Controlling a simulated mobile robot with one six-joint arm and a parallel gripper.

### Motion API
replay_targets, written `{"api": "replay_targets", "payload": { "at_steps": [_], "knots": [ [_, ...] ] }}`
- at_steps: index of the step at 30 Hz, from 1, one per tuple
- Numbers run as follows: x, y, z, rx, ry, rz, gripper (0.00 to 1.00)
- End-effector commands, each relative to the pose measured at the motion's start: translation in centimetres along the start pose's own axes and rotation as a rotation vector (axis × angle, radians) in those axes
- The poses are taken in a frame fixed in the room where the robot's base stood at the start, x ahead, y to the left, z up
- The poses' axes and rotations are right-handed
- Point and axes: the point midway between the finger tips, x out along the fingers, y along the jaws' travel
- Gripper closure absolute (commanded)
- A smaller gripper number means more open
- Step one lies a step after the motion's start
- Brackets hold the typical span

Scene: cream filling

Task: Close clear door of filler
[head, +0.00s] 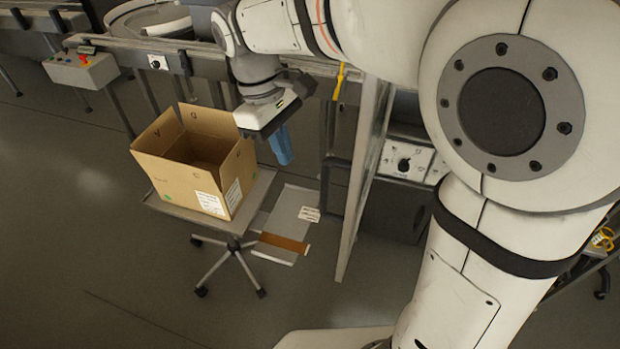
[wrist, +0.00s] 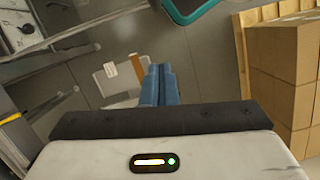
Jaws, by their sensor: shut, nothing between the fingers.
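The clear door (head: 366,160) of the filler shows in the head view as a tall, thin pale panel, seen nearly edge-on. It stands out from the machine, swung open. The filler (head: 412,160), with a dark knob on a light panel, is behind it and partly hidden by my arm. My gripper (head: 285,158), with blue fingers, points down to the left of the door and is apart from it. In the wrist view the blue fingers (wrist: 160,70) are together with nothing between them. I cannot make out the door surely in the wrist view.
An open cardboard box (head: 185,170) stands on a wheeled stand (head: 160,207) left of my gripper. A grey flat piece (head: 285,215) with a brown strip lies beside it. A control box (head: 80,68) with a red button is at upper left. Floor is clear in front.

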Motion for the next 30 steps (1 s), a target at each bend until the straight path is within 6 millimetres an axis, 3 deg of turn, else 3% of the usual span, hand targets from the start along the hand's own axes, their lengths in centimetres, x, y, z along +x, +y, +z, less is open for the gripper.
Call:
{"api": "replay_targets", "payload": {
  "at_steps": [9,18,30],
  "knots": [
    [6.8,-0.1,0.2,0.001,-0.006,-0.003,1.0],
    [7.5,0.0,3.6,0.001,-0.001,0.0,1.0],
    [7.7,-0.1,3.9,-0.002,0.0,0.001,1.0]
  ]
}}
